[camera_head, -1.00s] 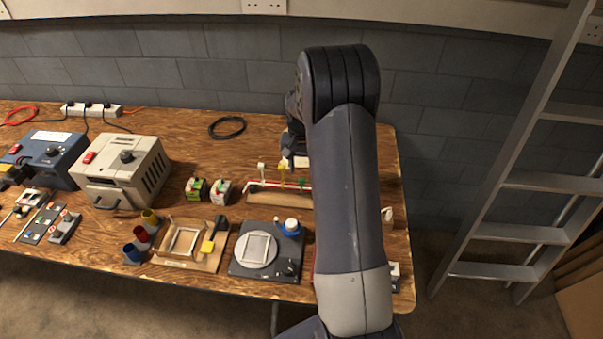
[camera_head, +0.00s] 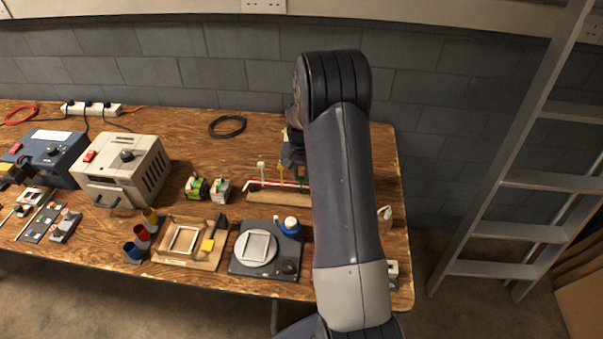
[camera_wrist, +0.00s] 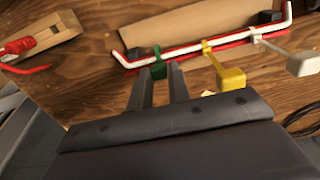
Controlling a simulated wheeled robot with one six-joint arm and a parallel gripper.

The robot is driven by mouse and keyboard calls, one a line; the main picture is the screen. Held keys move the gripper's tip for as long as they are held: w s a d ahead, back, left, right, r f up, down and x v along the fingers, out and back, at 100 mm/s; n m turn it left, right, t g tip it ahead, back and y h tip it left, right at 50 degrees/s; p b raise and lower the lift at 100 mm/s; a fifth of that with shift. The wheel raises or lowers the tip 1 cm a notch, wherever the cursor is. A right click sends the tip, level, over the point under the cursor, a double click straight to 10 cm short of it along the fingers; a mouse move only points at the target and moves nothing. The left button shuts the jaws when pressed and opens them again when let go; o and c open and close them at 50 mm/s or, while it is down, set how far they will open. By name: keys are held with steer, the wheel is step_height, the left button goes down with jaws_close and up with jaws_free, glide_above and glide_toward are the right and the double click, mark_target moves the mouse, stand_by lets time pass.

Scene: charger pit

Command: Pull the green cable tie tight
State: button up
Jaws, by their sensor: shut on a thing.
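The green cable tie (camera_wrist: 157,62) is around the red and white cable bundle (camera_wrist: 190,49) in the wrist view, at the left of the row of ties. My gripper (camera_wrist: 160,77) is shut on the tie's green tab, which sits between its fingertips. The yellow tie (camera_wrist: 229,78) and the white tie (camera_wrist: 298,63) hang off the same bundle to the right. In the head view the bundle (camera_head: 265,184) runs along its wooden board (camera_head: 275,197).
In the head view a dark turntable plate (camera_head: 285,262) stands in front of the board, and two small green-and-white units (camera_head: 208,188) stand left. A black cable loop (camera_head: 227,126) lies behind.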

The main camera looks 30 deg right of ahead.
mark_target(302, 178)
jaws_close()
step_height(302, 178, up, 5)
steer(key=shift+f+p, duration=0.15)
steer(key=shift+p, duration=0.85)
steer(key=o, duration=0.7)
jaws_free()
steer(key=shift+f, duration=0.1)
step_height(302, 178, up, 11)
steer(key=shift+f+b, duration=0.1)
steer(key=shift+b, duration=0.5)
steer(key=shift+f, duration=0.1)
step_height(302, 178, down, 15)
steer(key=shift+b, duration=0.4)
